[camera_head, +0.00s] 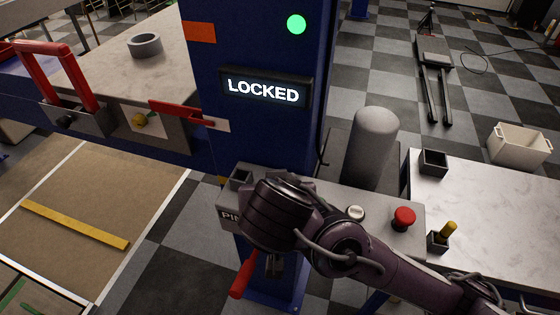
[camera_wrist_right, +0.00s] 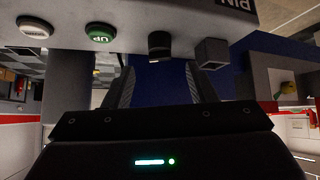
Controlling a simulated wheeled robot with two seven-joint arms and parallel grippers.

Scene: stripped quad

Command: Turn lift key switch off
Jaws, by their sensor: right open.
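The lift control box (camera_head: 385,240) is a grey panel on the blue lift column (camera_head: 250,130). In the right wrist view, the panel (camera_wrist_right: 120,14) crosses the top, with a short dark knob (camera_wrist_right: 160,45), apparently the key switch, on its face. In the head view my right wrist hides that part of the panel. My right gripper (camera_wrist_right: 160,82) is open and empty, its two fingers pointing towards the panel. The knob lies ahead of the gap between them, with no contact visible. I cannot make out whether the knob is turned. My left gripper is out of view.
The panel also carries a green UP button (camera_wrist_right: 100,32), a white button (camera_wrist_right: 32,28), a red mushroom button (camera_head: 403,218) and a square socket (camera_wrist_right: 211,53). A lit LOCKED sign (camera_head: 263,91) and a green lamp (camera_head: 296,24) are on the column. A grey cylinder (camera_head: 372,145) stands behind the panel.

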